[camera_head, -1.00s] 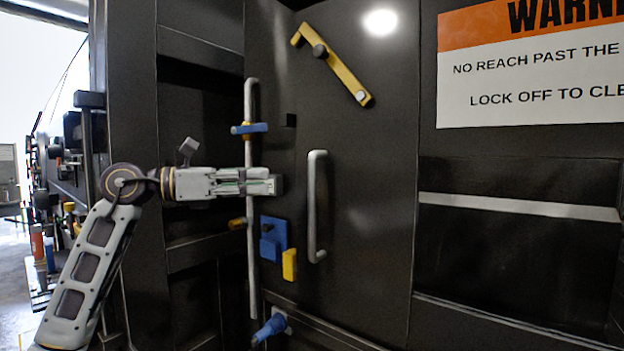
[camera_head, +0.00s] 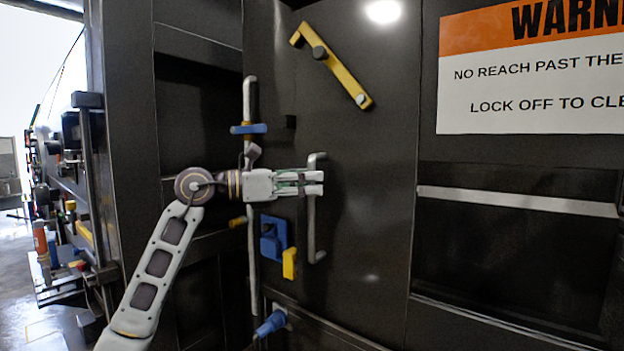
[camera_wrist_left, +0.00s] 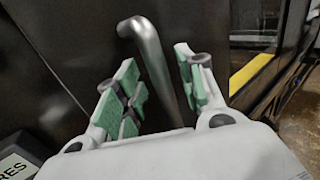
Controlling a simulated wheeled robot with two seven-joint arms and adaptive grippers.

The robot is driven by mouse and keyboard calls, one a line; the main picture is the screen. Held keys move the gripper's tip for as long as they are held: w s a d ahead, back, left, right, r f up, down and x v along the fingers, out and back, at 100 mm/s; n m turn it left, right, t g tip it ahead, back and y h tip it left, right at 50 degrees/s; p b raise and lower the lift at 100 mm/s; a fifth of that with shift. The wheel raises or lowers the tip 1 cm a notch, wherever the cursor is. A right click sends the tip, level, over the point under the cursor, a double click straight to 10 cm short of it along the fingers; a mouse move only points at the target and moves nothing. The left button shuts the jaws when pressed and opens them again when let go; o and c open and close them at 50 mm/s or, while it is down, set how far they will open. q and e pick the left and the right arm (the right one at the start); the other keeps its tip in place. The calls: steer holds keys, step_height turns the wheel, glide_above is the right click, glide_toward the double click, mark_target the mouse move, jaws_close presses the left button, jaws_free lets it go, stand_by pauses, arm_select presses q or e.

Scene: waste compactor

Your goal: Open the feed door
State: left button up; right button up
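The feed door (camera_head: 368,190) is a dark panel and looks closed in the head view. Its grey upright bar handle (camera_head: 312,232) is near the door's left side. My left gripper (camera_head: 318,183) reaches in from the left at the upper part of this handle and covers some of it. In the left wrist view the handle (camera_wrist_left: 152,55) runs between the two green-padded fingers of my left gripper (camera_wrist_left: 158,82), which stand apart with gaps showing. A yellow latch bar (camera_head: 340,72) sits tilted on the door above. My right gripper is out of view.
A long grey vertical rod (camera_head: 253,270) with a blue clamp (camera_head: 250,129) stands left of the door. Blue and yellow blocks (camera_head: 271,240) are beside the handle. A warning sign (camera_head: 530,70) is on the panel at right.

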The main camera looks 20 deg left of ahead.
arm_select(q)
steer(key=shift+w+d, duration=0.4)
steer(key=shift+d, duration=0.1)
steer(key=shift+c, duration=0.6)
steer(key=c, duration=0.7)
jaws_close()
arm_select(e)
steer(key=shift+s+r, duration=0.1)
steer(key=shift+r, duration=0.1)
